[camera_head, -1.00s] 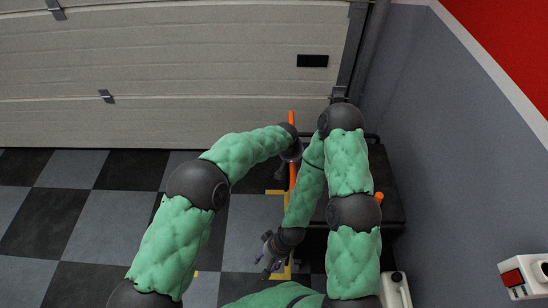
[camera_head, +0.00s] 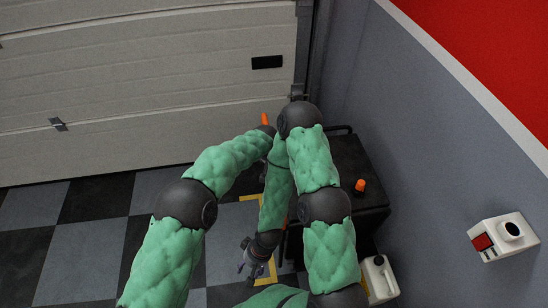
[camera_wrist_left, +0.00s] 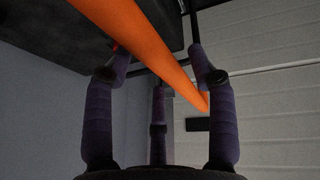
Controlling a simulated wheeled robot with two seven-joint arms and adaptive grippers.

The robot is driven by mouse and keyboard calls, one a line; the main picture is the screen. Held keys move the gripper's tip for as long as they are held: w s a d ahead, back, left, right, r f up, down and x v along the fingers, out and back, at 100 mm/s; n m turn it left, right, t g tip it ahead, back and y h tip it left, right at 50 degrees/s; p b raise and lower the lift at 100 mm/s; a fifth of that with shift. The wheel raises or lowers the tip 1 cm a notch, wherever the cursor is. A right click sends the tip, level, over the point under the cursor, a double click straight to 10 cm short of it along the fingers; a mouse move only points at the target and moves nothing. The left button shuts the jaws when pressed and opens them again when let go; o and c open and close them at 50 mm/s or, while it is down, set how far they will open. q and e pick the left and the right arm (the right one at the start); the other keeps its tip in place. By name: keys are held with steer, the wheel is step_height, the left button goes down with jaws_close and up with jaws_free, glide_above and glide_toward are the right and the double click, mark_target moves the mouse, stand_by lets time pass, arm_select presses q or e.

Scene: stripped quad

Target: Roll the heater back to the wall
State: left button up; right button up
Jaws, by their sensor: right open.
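A dark box-shaped body (camera_head: 373,182), which looks like the heater, stands by the grey wall at the right in the head view. My arms hide its left part. A long orange bar (camera_head: 265,119) shows beside it, partly hidden by my left arm. In the left wrist view the orange bar (camera_wrist_left: 150,42) crosses between the spread fingers of my left gripper (camera_wrist_left: 158,75), with a dark surface above. The fingers look open, and I cannot tell whether they touch the bar. My right gripper (camera_head: 247,262) is open and empty, low over the floor, left of the heater.
Yellow tape (camera_head: 250,184) marks the checkered floor left of the heater. An orange knob (camera_head: 360,186) sits on the dark body. A white canister (camera_head: 379,278) stands in front of it. A white wall box (camera_head: 502,237) is at the right. Free floor lies left, before the garage door (camera_head: 150,80).

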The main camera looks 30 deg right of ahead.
arm_select(q)
steer(key=shift+r, duration=0.15)
steer(key=shift+v, duration=3.7)
steer(key=a+f+n+g+p, duration=0.1)
steer(key=a+f, duration=0.8)
steer(key=a, duration=0.2)
steer(key=a+f+n+g, duration=0.1)
steer(key=a+f, duration=0.7)
steer(key=a, duration=0.3)
steer(key=s+a+f+n, duration=0.2)
steer(key=s+a+f, duration=0.1)
steer(key=s+a, duration=0.7)
steer(key=s+a+f+n+g+p, duration=0.1)
steer(key=s+a+f, duration=0.3)
steer(key=s+a, duration=0.5)
steer(key=shift+s+a+n, duration=0.4)
steer(key=shift+s+n, duration=0.3)
steer(key=shift+s, duration=0.5)
